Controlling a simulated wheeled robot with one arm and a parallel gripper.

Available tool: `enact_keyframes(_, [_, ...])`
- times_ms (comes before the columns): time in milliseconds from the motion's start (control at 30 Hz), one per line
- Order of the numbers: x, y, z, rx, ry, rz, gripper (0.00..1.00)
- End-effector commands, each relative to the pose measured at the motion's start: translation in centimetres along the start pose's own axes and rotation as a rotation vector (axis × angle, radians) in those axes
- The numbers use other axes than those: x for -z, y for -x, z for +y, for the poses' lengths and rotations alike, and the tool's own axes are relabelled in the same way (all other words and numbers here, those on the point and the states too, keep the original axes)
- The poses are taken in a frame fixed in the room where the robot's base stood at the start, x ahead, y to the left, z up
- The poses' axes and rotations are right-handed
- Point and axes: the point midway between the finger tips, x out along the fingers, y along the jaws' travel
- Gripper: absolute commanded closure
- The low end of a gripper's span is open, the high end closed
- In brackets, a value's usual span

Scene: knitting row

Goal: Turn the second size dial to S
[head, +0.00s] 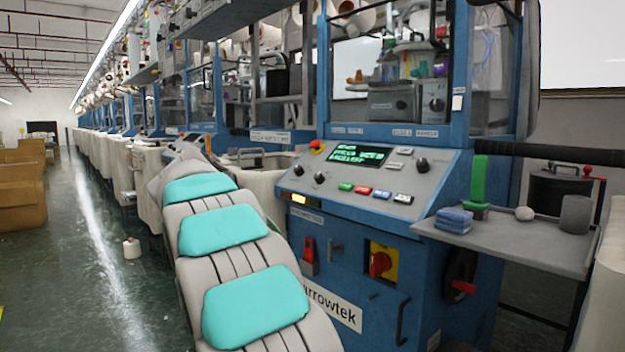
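The blue knitting machine in front has a sloped grey control panel (372,185) with a lit green-text display (357,154). Two small black dials, a left one (298,170) and one beside it (319,177), sit at the panel's left. A third, larger black dial (421,165) sits at the right, past the display. Their markings are too small to read, so I cannot tell which is the second size dial or where it points. My grey arm with turquoise pads rises left of the panel. My gripper does not show.
A red knob (316,146) and a row of coloured buttons (364,190) are on the panel. Below is a red switch on a yellow plate (384,262). A side shelf (520,242) at right holds blue cloth (454,219) and a grey cylinder (576,214). The aisle floor (75,270) at left is mostly open.

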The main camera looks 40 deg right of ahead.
Motion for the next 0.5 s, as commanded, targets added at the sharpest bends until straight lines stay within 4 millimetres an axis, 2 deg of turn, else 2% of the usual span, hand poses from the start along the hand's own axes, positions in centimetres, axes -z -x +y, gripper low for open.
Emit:
enact_keyframes(33, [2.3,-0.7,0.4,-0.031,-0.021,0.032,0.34])
enact_keyframes(200, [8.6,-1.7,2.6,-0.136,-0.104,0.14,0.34])
enact_keyframes(400, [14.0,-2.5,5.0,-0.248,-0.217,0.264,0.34])
enact_keyframes(500, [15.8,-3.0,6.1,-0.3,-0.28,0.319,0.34])
